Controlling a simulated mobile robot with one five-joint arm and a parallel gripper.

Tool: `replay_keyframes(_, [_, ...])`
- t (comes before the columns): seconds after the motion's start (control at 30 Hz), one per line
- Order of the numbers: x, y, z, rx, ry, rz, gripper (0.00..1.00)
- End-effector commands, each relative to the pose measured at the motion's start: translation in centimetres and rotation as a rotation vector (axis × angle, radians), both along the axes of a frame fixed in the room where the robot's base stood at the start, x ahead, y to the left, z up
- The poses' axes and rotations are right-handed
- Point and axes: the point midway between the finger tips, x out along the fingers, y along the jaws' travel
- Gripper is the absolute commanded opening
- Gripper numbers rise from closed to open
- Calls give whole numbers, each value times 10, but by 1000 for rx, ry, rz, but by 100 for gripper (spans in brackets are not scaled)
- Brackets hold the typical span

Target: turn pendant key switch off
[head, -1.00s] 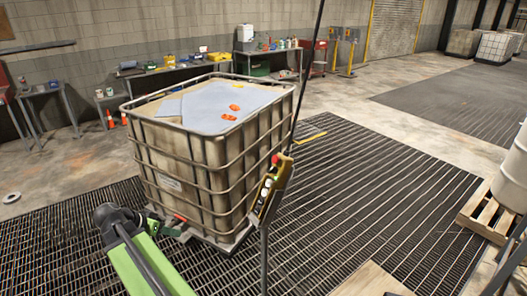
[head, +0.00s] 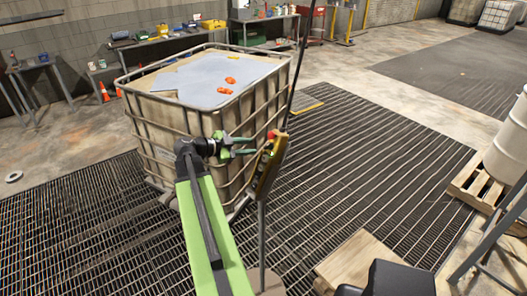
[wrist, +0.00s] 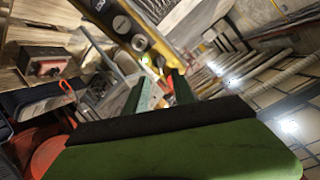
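The yellow pendant (head: 268,168) hangs upright beside the caged tank, seen mostly edge-on, with a red button (head: 274,134) near its top. My gripper (head: 256,147) is just left of the pendant's upper part, its green fingers pointing at it. In the wrist view the pendant (wrist: 112,32) slants across the top, with round controls on its face, one of them a pale round knob (wrist: 139,43). I cannot tell for sure which control is the key switch. My gripper's two fingers (wrist: 163,80) are apart with nothing between them. Whether a fingertip touches the pendant is unclear.
The caged tank (head: 165,140) stands close behind and left of my arm. A thin post (head: 262,235) stands below the pendant. A wooden box (head: 350,262) and a pallet (head: 468,180) with a white drum (head: 512,140) are at right. The grating between is clear.

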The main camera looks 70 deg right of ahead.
Motion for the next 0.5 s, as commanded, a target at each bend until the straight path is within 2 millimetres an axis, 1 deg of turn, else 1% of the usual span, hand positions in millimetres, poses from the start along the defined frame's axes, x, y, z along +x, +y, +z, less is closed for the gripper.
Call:
replay_keyframes(0.03, [-8,-10,-9,1,0,-5,31])
replay_keyframes(0.2, [-29,-38,-21,0,0,-2,31])
replay_keyframes(0.33, [-39,-51,-26,1,1,0,31])
replay_keyframes(0.5, [-44,-57,-27,1,1,2,31])
